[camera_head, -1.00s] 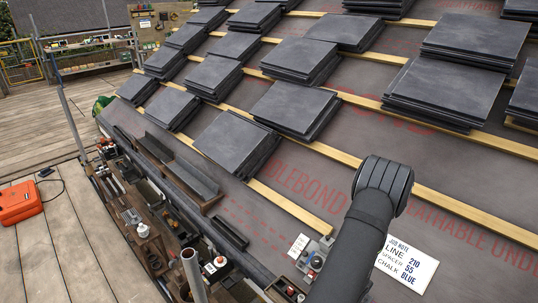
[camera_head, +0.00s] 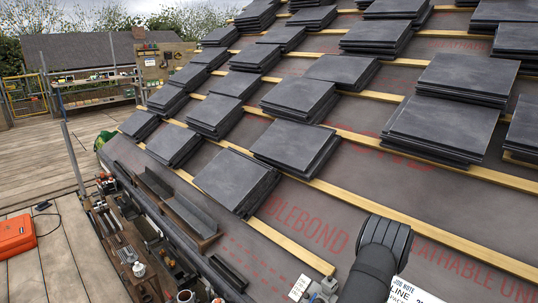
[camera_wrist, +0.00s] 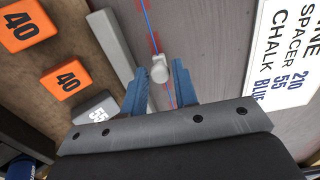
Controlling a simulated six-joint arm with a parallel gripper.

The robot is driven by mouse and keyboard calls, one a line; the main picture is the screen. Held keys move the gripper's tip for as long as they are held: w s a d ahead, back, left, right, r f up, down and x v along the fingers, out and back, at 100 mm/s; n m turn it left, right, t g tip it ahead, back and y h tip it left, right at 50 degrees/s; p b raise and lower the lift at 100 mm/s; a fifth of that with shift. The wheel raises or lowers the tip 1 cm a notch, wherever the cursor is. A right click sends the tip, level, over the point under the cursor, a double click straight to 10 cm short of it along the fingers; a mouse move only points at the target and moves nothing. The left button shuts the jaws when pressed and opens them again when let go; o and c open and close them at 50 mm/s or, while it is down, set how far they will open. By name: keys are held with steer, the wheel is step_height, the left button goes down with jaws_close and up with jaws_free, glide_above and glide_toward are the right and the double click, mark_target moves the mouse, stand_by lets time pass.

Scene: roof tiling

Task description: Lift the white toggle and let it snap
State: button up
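The white toggle (camera_wrist: 160,70) shows in the wrist view, on a thin blue line (camera_wrist: 147,20) that runs over the grey membrane. My gripper (camera_wrist: 162,70) has two blue fingers, one on each side of the toggle. The fingers are apart, with the toggle between their tips; whether either tip touches it is hard to tell. In the head view my arm comes in at the bottom right, and its gripper end and the toggle are out of sight.
In the head view, slate stacks (camera_head: 430,130) sit on wooden battens (camera_head: 290,247) up the roof.

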steer(key=c, duration=0.4)
steer(key=shift+v, duration=2.05)
steer(key=o, duration=0.9)
steer(key=shift+v, duration=3)
steer(key=shift+x, duration=4)
